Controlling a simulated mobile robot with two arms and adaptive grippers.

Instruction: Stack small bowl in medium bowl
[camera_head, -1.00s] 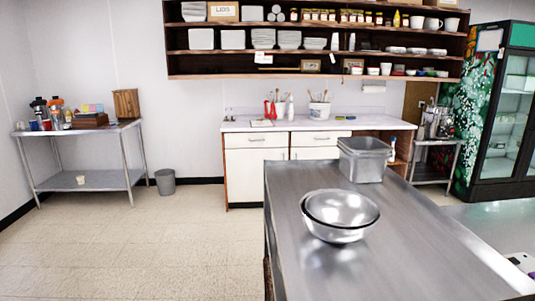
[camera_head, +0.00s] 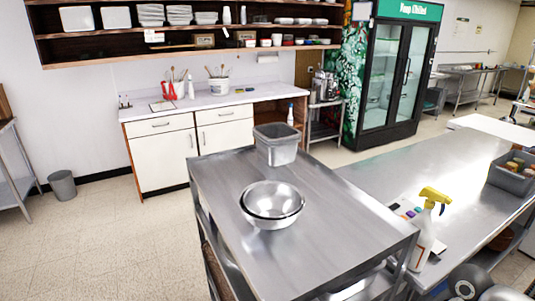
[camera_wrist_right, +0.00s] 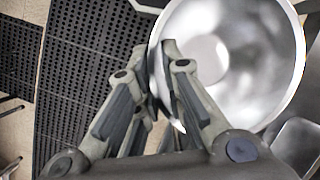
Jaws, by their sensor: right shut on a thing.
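In the right wrist view my right gripper (camera_wrist_right: 156,62) is shut on the rim of a shiny steel bowl (camera_wrist_right: 245,60), which I take to be the small bowl. The bowl is held by its left edge, and its inside looks empty. In the head view a steel bowl (camera_head: 272,199) sits on the steel cart, with a second rim line showing that suggests two nested bowls; one of them may be the medium bowl. The held bowl does not show in the head view. My left gripper is not in view.
The steel cart (camera_head: 325,235) has free room around the bowls. A grey bin (camera_head: 277,147) stands at its back edge. To the right, a steel table (camera_head: 440,170) bears a yellow-topped spray bottle (camera_head: 424,240) and a grey condiment tub (camera_head: 513,178). A perforated black mat (camera_wrist_right: 85,75) lies below the gripper.

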